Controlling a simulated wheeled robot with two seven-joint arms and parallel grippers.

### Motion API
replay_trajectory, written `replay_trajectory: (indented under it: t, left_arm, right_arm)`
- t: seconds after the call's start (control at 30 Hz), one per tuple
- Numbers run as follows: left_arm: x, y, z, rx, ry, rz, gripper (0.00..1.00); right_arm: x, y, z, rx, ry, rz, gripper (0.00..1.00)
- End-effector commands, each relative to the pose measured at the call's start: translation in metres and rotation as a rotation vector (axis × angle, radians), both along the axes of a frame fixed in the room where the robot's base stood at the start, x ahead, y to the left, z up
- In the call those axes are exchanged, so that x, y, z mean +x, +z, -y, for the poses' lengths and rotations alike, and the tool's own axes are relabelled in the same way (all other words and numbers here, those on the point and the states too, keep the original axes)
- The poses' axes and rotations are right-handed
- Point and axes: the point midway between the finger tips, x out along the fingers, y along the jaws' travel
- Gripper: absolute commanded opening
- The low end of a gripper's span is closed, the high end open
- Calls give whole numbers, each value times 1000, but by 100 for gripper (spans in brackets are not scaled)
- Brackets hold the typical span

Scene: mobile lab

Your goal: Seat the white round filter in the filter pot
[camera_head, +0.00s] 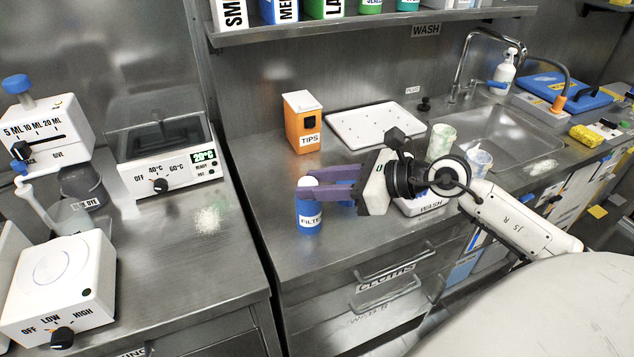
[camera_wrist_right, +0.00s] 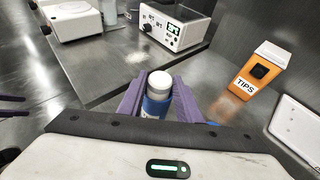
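The blue filter pot (camera_head: 309,217) stands upright near the front edge of the middle counter, with a white label. The white round filter (camera_head: 307,182) is at its top; in the wrist view its pale round face (camera_wrist_right: 160,79) shows above the blue pot (camera_wrist_right: 154,106). My right gripper (camera_head: 303,182) reaches in level from the right, its purple fingers on either side of the filter and close against it. The fingers hide the meeting of filter and pot, so I cannot tell whether the filter is seated.
An orange TIPS box (camera_head: 303,122) and a white perforated tray (camera_head: 375,124) stand behind. A small blue thing (camera_head: 346,203) is partly hidden under my gripper. Cups stand near the sink (camera_head: 515,140). A gap separates the left counter. Counter left of the pot is clear.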

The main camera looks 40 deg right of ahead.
Motion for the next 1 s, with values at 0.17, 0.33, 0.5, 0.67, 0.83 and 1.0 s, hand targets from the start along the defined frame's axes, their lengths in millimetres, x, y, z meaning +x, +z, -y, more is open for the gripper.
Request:
replay_trajectory:
  t: [0.17,0.33,0.5,0.67,0.83,1.0]
  left_arm:
    - [0,0,0,-1,-1,0,60]
    - [0,1,1,-1,-1,0,60]
    - [0,1,1,-1,-1,1,60]
    - [0,-2,1,-1,-2,1,60]
    - [0,-4,2,-1,-3,1,60]
    - [2,-4,3,-2,-5,5,60]
  right_arm:
    - [0,0,0,0,0,0,48]
    - [0,1,0,0,0,0,48]
    - [-5,3,4,0,-2,-1,48]
    - [-23,10,13,-1,0,-4,48]
    - [-48,23,29,3,-4,-3,48]
    - [-71,35,43,0,-4,-1,48]
